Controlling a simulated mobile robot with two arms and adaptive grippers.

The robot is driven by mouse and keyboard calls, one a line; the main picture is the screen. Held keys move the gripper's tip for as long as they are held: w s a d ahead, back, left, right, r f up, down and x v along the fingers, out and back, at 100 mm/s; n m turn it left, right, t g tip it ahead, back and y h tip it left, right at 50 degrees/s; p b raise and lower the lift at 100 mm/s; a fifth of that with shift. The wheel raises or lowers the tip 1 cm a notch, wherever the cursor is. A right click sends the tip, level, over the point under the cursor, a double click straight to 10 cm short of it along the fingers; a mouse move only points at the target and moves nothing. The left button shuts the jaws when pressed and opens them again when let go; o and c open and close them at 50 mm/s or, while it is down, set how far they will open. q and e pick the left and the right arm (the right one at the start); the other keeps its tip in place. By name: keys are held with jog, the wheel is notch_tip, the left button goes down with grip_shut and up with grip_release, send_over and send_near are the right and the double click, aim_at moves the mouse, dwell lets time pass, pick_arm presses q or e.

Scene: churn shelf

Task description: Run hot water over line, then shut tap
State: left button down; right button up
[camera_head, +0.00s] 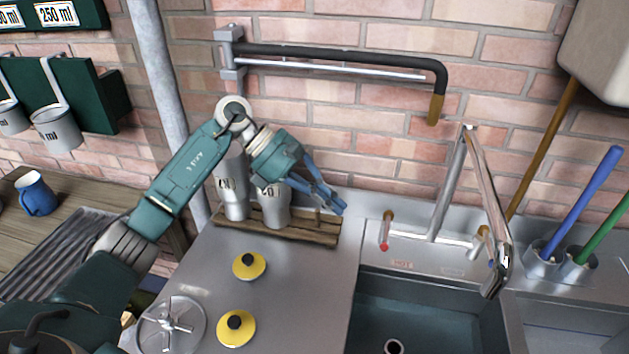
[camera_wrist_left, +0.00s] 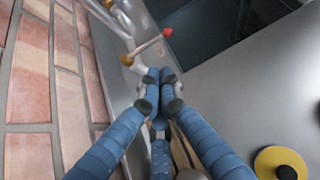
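The hot tap (camera_head: 386,232) has a copper-coloured handle with a red tip and stands behind the sink's back left, beside a red label. It also shows in the left wrist view (camera_wrist_left: 150,43), just beyond my fingertips. The tall metal spout (camera_head: 488,190) curves over the right part of the sink (camera_head: 425,292); no water is visible from it. A black pipe with a brass end (camera_head: 437,108) hangs on a wall bracket; I cannot tell if it is the line. My left gripper (camera_head: 338,206) is empty, its blue fingertips together (camera_wrist_left: 160,78), left of the tap and apart from it. My right gripper is not in view.
Metal cups (camera_head: 232,190) stand on a wooden rack (camera_head: 300,233) under my left gripper. Two yellow discs with black knobs (camera_head: 249,265) lie on the steel counter (camera_head: 300,300). Blue-handled (camera_head: 585,195) and green-handled (camera_head: 605,230) tools stand in holders at right.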

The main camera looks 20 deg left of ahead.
pick_arm(q)
jog(key=p+x, duration=0.2)
jog(key=x, duration=0.8)
jog(key=shift+s+d+r+b, duration=0.1)
jog(key=shift+d+b, duration=0.5)
jog(key=shift+b, duration=0.15)
